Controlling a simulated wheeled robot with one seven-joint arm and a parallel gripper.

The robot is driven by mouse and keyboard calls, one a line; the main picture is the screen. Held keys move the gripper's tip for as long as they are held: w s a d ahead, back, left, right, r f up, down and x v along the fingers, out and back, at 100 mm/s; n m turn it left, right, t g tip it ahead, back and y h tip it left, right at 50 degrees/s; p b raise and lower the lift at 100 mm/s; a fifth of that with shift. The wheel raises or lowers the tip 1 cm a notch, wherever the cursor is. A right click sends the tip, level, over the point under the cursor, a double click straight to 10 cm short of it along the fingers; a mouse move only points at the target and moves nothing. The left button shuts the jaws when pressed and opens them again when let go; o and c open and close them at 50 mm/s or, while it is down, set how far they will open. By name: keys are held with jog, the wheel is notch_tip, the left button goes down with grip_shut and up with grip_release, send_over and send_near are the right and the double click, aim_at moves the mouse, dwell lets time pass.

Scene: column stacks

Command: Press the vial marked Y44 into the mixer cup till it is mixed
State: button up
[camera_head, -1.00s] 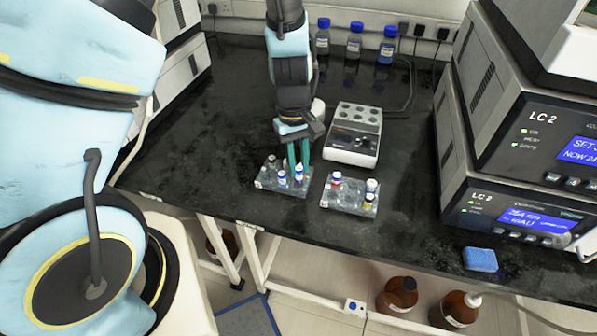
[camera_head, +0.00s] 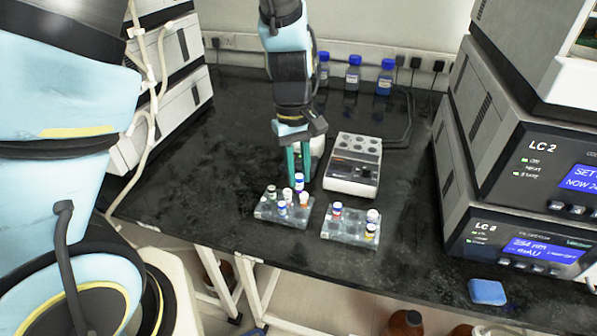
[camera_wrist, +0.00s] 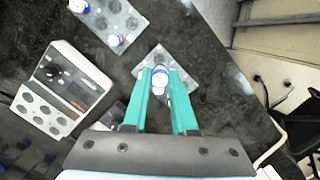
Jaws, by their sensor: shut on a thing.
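My gripper (camera_head: 299,172) has green fingers shut on a vial (camera_head: 299,183) with a white body and blue band. It holds the vial upright, just above the back of the left rack (camera_head: 264,212). The held vial (camera_wrist: 159,80) also shows between the fingertips in the wrist view; its marking is too small to read. No Y44 mark is legible.
Several capped vials stand in the left rack. The right rack (camera_head: 347,233) holds several more, in front of the mixer. Blue-capped bottles (camera_head: 353,75) stand at the back wall. LC 2 units (camera_head: 520,170) and a blue sponge (camera_head: 487,291) are at right. The bench's left part is clear.

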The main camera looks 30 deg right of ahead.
jog(key=shift+d, duration=0.1)
grip_shut()
jog(key=shift+w+d+b, duration=0.1)
jog(key=shift+w+d, duration=2.3)
jog(key=shift+w, duration=1.5)
jog(key=shift+w+d+b, duration=0.15)
jog(key=shift+w+d, duration=2.3)
jog(key=shift+w, duration=1.4)
jog(key=shift+w+d+b, duration=0.1)
jog(key=shift+w+d, duration=2.3)
jog(key=shift+w, duration=1.5)
jog(key=shift+p, duration=0.35)
jog(key=shift+f+b, duration=0.3)
jog(key=shift+f, duration=0.95)
